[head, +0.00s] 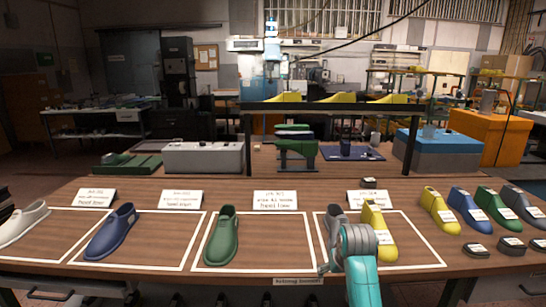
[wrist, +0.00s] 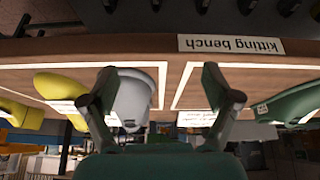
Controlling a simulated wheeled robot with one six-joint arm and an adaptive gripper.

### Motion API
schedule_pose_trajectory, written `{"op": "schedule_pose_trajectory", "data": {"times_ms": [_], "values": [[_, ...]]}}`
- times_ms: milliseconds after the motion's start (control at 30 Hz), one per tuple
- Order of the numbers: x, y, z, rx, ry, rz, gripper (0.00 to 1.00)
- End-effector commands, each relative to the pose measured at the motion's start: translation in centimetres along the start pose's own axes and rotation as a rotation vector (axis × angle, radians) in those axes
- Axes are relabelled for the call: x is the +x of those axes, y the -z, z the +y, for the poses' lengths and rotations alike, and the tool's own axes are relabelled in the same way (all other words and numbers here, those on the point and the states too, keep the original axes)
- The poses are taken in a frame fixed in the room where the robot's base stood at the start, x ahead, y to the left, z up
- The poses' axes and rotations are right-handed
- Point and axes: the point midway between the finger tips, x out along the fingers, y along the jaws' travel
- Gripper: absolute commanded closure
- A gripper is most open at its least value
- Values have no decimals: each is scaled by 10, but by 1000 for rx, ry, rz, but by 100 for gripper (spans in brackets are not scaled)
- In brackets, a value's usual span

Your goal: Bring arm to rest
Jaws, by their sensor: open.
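My gripper (wrist: 160,92) is open in the wrist view, its two dark fingers spread with nothing between the tips. In the head view my teal and grey arm reaches up over the bench's front edge, before the rightmost outlined square. In that square stand a grey shoe last (head: 333,220) and a yellow shoe last (head: 377,230), partly hidden by my arm. The wrist view is upside down; the grey last (wrist: 133,103) shows behind one finger, the yellow last (wrist: 62,88) to its left and a green last (wrist: 297,104) at right.
The wooden bench (head: 275,192) has outlined squares holding a white last (head: 25,222), a blue last (head: 110,231) and a green last (head: 221,235). More lasts (head: 468,207) and dark pieces (head: 476,250) stand at the right. A raised shelf (head: 330,106) spans the back.

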Motion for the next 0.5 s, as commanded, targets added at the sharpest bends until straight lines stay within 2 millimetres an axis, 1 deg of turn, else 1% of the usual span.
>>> {"op": "schedule_pose_trajectory", "data": {"times_ms": [33,200,300,367,500], "values": [[13,-16,-1,1,0,7,12],[47,-60,-3,3,-2,58,12],[64,-87,-4,5,-3,88,12],[72,-103,-4,6,-4,107,12],[88,-142,-6,8,-6,149,12]]}}
